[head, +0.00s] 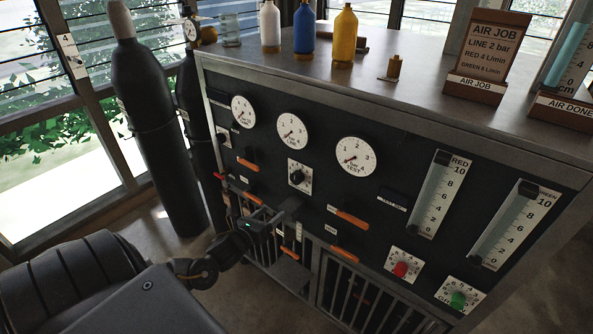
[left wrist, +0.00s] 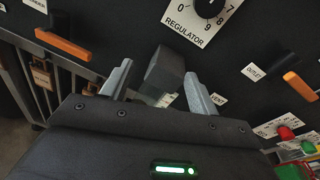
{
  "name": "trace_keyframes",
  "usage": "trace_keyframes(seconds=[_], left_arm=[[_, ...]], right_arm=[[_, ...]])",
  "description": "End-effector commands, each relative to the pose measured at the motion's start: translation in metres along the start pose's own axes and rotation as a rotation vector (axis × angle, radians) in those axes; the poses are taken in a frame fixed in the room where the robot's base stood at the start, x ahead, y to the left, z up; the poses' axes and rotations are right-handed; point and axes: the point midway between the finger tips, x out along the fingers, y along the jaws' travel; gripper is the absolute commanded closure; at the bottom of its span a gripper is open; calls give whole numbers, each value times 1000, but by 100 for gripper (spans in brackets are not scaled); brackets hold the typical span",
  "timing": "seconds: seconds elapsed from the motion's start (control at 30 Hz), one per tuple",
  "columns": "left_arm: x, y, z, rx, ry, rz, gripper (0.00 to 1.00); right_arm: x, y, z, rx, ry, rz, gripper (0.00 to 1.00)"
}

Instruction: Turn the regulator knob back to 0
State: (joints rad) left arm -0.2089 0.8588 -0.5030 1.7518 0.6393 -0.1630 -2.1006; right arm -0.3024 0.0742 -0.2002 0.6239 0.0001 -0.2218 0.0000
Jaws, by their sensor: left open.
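The regulator knob (head: 297,177) is a black dial on a white numbered plate on the dark panel. In the left wrist view, the lower part of the knob (left wrist: 208,6) shows at the top edge, with the "REGULATOR" label below it. Its pointer setting is too small or cut off to read. My left gripper (head: 278,215) is open, just below the plate in the head view and apart from the knob. In the left wrist view its grey fingers (left wrist: 160,88) stand apart below the plate. A dark block (left wrist: 165,70) shows between them; I cannot tell what it belongs to.
Orange-handled levers (head: 350,218) stick out around the gripper. Three round gauges (head: 292,131) sit above; red (head: 401,269) and green (head: 458,299) knobs are lower right. Bottles (head: 304,30) and a sign (head: 487,50) stand on top. A dark cylinder (head: 155,130) stands left.

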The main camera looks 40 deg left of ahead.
Motion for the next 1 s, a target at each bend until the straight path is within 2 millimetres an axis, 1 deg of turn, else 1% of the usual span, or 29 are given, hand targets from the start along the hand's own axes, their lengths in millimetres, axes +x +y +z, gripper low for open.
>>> trace_keyframes(seconds=[0.03, 0.1, 0.2, 0.23, 0.3, 0.43, 0.57, 0.77, 1.0], left_arm=[[-2, -13, 26, 71, -28, -31, 40], [-4, -25, 48, 158, -62, -59, 40], [-7, -36, 68, 238, -96, -82, 40], [-7, -38, 71, 253, -102, -86, 40], [-8, -41, 75, 274, -110, -91, 40], [-8, -42, 76, 282, -114, -92, 40], [-2, -42, 75, 281, -115, -92, 40], [19, -43, 76, 280, -117, -91, 40], [53, -47, 79, 280, -116, -91, 40]], right_arm=[[-8, -2, 1, 0, -2, -2, 100], [-11, -2, 2, 0, -3, -3, 100], [-13, -1, 1, -1, -2, -2, 100], [-14, -1, 1, -1, -2, -2, 100], [-14, 0, 1, -1, -1, 0, 100], [-13, 3, 0, -2, 0, 3, 100], [-9, 5, 0, -3, 0, 6, 100], [5, 7, 2, -3, -1, 8, 100], [22, 7, 3, -3, -2, 8, 100]])
